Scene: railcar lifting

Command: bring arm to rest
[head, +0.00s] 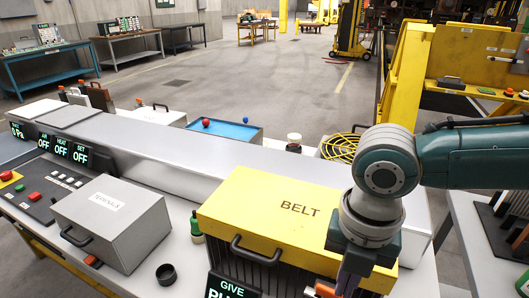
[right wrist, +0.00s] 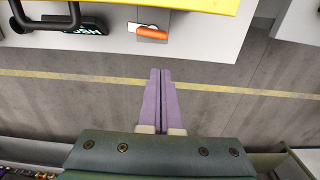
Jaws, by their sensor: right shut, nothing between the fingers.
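My right arm comes in from the right in the head view. My right gripper (head: 350,282) points down at the bottom edge, in front of the yellow BELT box (head: 283,205), with its tips cut off there. In the right wrist view, the two purple fingers of my right gripper (right wrist: 161,72) are together with nothing between them. They are over the floor, just off the edge of the light bench top (right wrist: 205,45). My left gripper is not in view.
An orange-handled item (right wrist: 152,33) lies near the bench edge, close to the fingertips. A grey case (head: 112,222) stands left of the yellow box. A yellow frame (head: 408,75) stands at the right. The floor (right wrist: 60,100) below the gripper is clear.

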